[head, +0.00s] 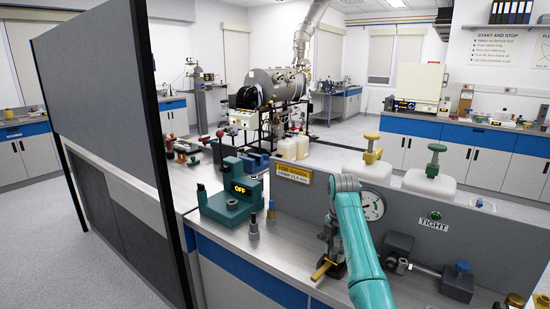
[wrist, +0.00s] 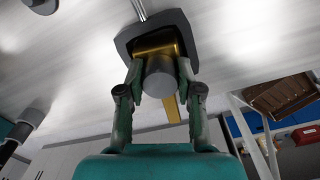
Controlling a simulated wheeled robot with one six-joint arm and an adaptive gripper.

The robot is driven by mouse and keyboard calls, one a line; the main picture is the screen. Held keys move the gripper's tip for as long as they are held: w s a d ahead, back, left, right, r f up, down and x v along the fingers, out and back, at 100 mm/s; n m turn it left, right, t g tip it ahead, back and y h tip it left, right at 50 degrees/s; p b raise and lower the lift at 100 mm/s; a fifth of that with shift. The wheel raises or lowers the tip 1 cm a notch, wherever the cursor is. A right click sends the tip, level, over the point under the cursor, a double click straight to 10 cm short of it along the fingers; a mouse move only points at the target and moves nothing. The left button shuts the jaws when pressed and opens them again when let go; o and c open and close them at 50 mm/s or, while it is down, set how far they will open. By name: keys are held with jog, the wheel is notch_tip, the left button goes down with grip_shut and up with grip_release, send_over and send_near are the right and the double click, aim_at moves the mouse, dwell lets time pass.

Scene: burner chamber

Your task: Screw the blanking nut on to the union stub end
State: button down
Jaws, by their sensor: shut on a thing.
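In the wrist view my gripper (wrist: 160,92) is shut on a grey round-ended piece, which looks like the blanking nut (wrist: 159,78); one finger is on each side. Directly behind it is a brass collar, apparently at the union stub end (wrist: 158,46), inside a dark grey block (wrist: 178,27). The nut is lined up with the collar and appears to meet it; the threads are hidden. In the head view my teal arm reaches down to the bench and mostly hides the gripper and nut. A brass lever (head: 322,270) sticks out there.
A sign reading TIGHT (head: 433,224) has a green lamp (head: 436,215) above it on the grey panel (head: 300,207). A gauge (head: 373,206) is behind my arm. Dark fittings (head: 398,245) stand to the right. A teal machine reading OFF (head: 233,198) stands left.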

jog(key=c, duration=0.7)
grip_release()
jog(key=shift+s+a+f, duration=0.1)
jog(key=shift+a+f, duration=0.1)
jog(key=shift+f, duration=0.5)
jog(key=shift+d+r, duration=0.15)
jog(key=shift+r, duration=0.1)
jog(key=o, duration=0.3)
jog(key=shift+o, duration=0.2)
jog(key=shift+r, duration=0.1)
jog(key=shift+r, duration=1.75)
